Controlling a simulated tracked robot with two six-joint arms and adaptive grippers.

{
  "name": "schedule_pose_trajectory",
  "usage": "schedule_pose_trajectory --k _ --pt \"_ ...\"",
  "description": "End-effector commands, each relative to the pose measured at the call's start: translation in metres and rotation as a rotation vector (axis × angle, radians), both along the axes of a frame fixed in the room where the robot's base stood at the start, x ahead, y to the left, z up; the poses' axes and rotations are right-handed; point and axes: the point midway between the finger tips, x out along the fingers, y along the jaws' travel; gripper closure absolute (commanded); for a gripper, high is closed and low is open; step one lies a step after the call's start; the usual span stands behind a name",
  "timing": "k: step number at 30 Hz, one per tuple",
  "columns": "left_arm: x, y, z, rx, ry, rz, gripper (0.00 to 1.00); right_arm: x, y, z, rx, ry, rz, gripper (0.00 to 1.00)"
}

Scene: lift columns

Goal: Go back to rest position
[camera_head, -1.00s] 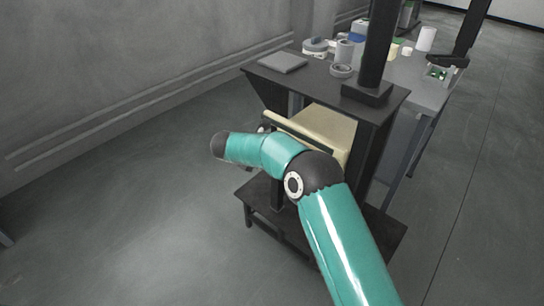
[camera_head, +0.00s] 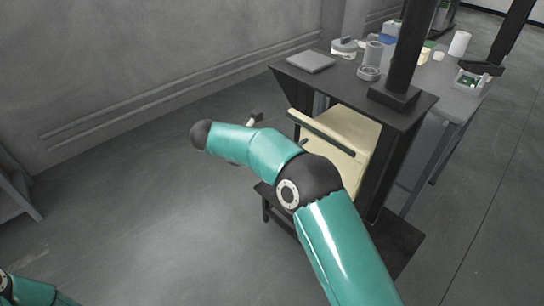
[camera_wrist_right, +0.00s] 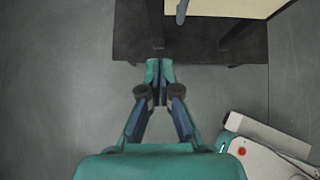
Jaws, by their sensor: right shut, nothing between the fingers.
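My right arm (camera_head: 345,245) is teal with dark joints and reaches up from the bottom of the head view, its forearm bent left. In the right wrist view my right gripper (camera_wrist_right: 159,72) is shut and empty, with its fingertips together over the edge of a dark low shelf. In the head view the gripper is mostly hidden behind my forearm. A bit of my left arm (camera_head: 35,291) shows at the bottom left; its gripper is out of view.
A dark stand (camera_head: 425,108) with a cream drawer (camera_head: 345,135) is just beyond my right arm. A grey flat box (camera_head: 311,62) lies on top. A table (camera_head: 462,103) with several containers is behind. Open floor (camera_head: 150,225) lies to the left.

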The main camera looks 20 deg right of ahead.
Motion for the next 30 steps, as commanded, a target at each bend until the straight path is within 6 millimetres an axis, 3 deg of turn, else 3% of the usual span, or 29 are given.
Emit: schedule_pose_trajectory --k 7,11,14,17,19,21,24,27,30 --pt "0.0 0.0 0.002 0.0 0.0 0.0 1.0 -0.003 0.01 0.011 0.002 0.001 -0.001 1.0" --pt "0.0 0.0 0.002 0.0 0.0 0.0 1.0 -0.003 -0.003 0.006 0.002 0.008 -0.023 1.0" --pt "0.0 0.0 0.002 0.0 0.0 0.0 1.0 -0.005 -0.032 -0.002 0.002 0.023 -0.07 1.0" --pt "0.0 0.0 0.002 0.0 0.0 0.0 1.0 -0.022 -0.07 -0.029 -0.034 0.099 -0.103 1.0" --pt "0.0 0.0 0.002 0.0 0.0 0.0 1.0 -0.038 -0.105 -0.053 -0.12 0.17 -0.072 1.0" --pt "0.0 0.0 0.002 0.0 0.0 0.0 1.0 -0.049 -0.135 -0.078 -0.226 0.261 0.054 1.0" --pt "0.0 0.0 0.002 0.0 0.0 0.0 1.0 -0.059 -0.157 -0.112 -0.36 0.423 0.338 1.0" --pt "0.0 0.0 0.002 0.0 0.0 0.0 1.0 -0.073 -0.158 -0.15 -0.473 0.604 0.697 1.0" --pt "0.0 0.0 0.002 0.0 0.0 0.0 1.0 -0.098 -0.137 -0.193 -0.567 0.779 1.132 1.0"
